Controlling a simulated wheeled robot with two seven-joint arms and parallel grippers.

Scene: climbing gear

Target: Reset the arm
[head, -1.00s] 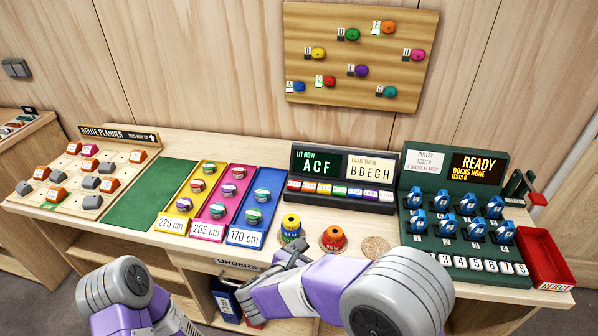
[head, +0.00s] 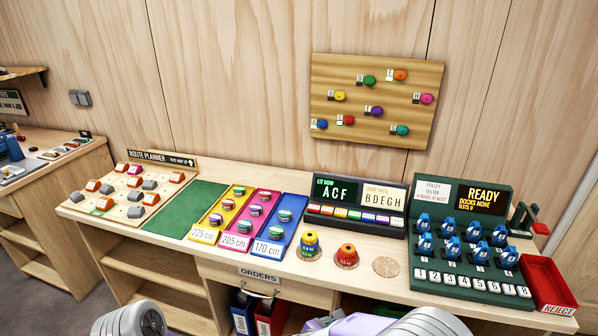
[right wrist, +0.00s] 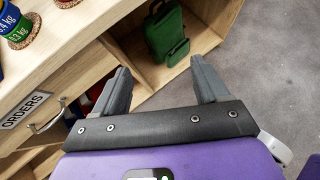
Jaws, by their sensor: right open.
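My right gripper (right wrist: 158,85) shows in the right wrist view with its two grey fingers apart and nothing between them. It is in front of the bench's lower shelves, below the bench top. In the head view only purple and grey parts of my arms show at the bottom edge, and neither gripper's fingers are visible there. My left gripper is in neither view.
The bench (head: 225,256) carries a route planner (head: 127,211), three coloured trays, a lit letter panel (head: 354,203), a pulley tester (head: 466,290) and a red reject tray (head: 544,283). A green case (right wrist: 165,35) stands on a lower shelf. Grey floor (right wrist: 262,70) is clear at right.

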